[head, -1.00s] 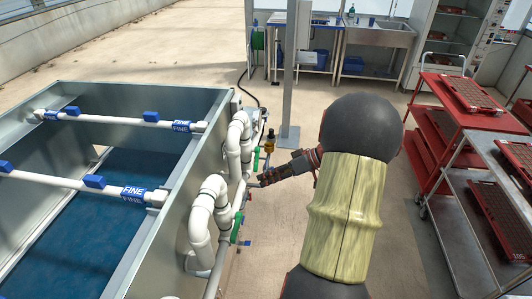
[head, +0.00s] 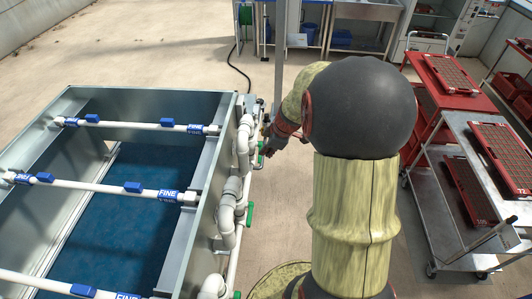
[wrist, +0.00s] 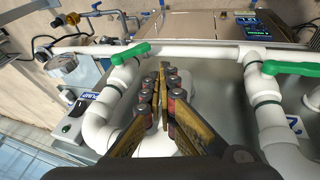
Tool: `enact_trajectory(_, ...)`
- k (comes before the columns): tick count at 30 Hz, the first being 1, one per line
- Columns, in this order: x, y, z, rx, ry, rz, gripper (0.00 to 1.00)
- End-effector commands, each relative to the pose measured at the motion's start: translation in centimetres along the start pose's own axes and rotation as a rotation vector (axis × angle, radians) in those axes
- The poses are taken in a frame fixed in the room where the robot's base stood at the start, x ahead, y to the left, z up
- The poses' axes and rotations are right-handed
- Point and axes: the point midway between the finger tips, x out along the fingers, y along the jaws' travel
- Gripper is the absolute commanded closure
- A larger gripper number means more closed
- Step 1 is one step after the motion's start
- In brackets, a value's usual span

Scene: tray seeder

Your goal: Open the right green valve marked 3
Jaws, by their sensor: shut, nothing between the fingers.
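Green valve handles sit on the white pipework along the tank's side. In the head view one (head: 250,213) is at the middle pipe and another (head: 260,160) is farther off, close to my gripper (head: 267,148). In the wrist view one green handle (wrist: 130,53) lies left of my gripper (wrist: 163,70) and another (wrist: 290,68) lies to the right. My gripper is shut and empty, pointing between these two handles and apart from both. A plate by the right pipe shows a partly cut-off figure that looks like 2 (wrist: 296,127). I cannot read a 3 anywhere.
The metal tank (head: 205,105) with white spray bars fills the left. White pipe loops (wrist: 97,125) stand out beside my gripper. A pressure gauge (wrist: 60,62) is at the upper left. A red cart (head: 440,75) and a grey cart (head: 460,215) stand right. Floor between is clear.

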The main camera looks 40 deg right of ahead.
Motion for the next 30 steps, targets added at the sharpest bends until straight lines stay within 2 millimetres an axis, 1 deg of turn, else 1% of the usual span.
enact_trajectory(5, 2.9, -0.2, 0.1, 0.002, 0.000, -0.006, 1.00)
enact_trajectory(15, 9.7, -0.2, 0.1, 0.004, 0.000, -0.006, 1.00)
enact_trajectory(19, 10.9, 0.8, 0.5, 0.004, 0.000, -0.003, 1.00)
enact_trajectory(24, 12.1, 1.6, 0.8, 0.004, 0.000, -0.003, 1.00)
enact_trajectory(30, 12.7, 1.9, 0.9, 0.003, 0.001, -0.002, 1.00)
